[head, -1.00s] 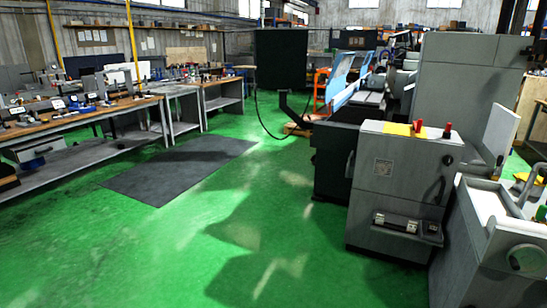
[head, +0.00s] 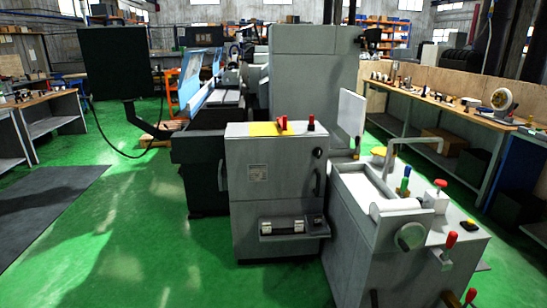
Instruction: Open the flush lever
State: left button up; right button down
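The grey cylindrical grinder (head: 312,75) stands in the middle of the head view. In front of it is a grey cabinet (head: 275,190) with a red handle (head: 282,123) on a yellow patch and a red-topped knob (head: 311,122). At the right is a grey unit with a white trough (head: 365,195). It carries a green-and-blue handle (head: 404,181), a red knob (head: 440,184) and a red-tipped lever (head: 448,245), which stands tilted on its front. I cannot tell which of these is the flush lever. Neither of my grippers is in view.
A dark screen (head: 127,62) on an arm stands at the left of the grinder, with a hanging cable. A long workbench (head: 440,105) runs along the right wall. Benches stand at the far left. The green floor (head: 130,235) is clear at the front left.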

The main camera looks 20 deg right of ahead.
aim_at(405, 180)
jog(key=i+z, duration=0.3)
jog(key=i, duration=0.2)
jog(key=i+j+z, duration=0.1)
jog(key=i+z, duration=0.2)
jog(key=i, duration=0.25)
jog(key=i+j+z, duration=0.3)
jog(key=i, duration=0.2)
jog(key=i+j+z, duration=0.3)
jog(key=i, duration=0.2)
